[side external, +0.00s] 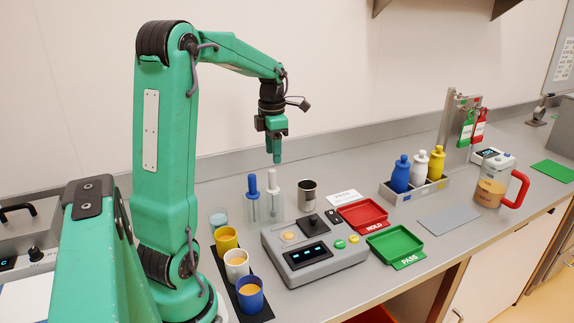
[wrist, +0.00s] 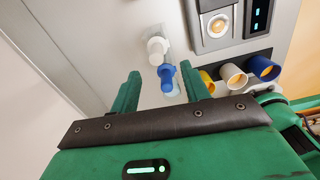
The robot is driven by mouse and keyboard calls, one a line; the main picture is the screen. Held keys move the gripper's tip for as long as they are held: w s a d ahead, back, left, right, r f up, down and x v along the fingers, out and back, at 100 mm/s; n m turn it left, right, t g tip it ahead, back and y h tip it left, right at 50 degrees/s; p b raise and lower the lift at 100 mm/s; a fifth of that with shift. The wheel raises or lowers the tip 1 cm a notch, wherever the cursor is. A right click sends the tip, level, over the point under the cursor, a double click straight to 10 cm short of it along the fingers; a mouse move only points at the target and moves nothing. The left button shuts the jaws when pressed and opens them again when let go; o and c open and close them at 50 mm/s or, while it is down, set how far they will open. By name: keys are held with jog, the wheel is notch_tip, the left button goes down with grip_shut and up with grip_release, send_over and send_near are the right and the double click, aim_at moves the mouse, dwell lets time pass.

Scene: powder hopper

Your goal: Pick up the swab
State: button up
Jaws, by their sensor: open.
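Two upright handled tools in clear tubes stand on the grey bench, one with a blue handle (side external: 252,186) and one with a white handle (side external: 273,180). I cannot tell which is the swab. In the wrist view the blue handle (wrist: 166,73) shows between my fingers, and the white handle (wrist: 157,46) lies just beyond it. My gripper (side external: 277,160) is open and empty, pointing down above the tools, apart from both. In the wrist view its two green fingers (wrist: 160,70) are spread. The tools' lower ends are hard to make out.
A metal cup (side external: 307,196) stands to the right of the tools. A grey device (side external: 313,262) sits in front, beside yellow (side external: 226,240), white (side external: 236,262) and blue (side external: 250,292) cups. Red (side external: 362,214) and green (side external: 395,243) trays lie further right. A bottle rack (side external: 413,193) stands behind them.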

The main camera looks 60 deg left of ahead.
aim_at(272, 170)
jog(key=shift+s+a+f+n, duration=0.1)
jog(key=shift+a+f+n, duration=0.1)
jog(key=shift+a+n, duration=0.35)
jog(key=shift+d+f, duration=0.15)
jog(key=shift+f, duration=3.75)
jog(key=c, duration=0.9)
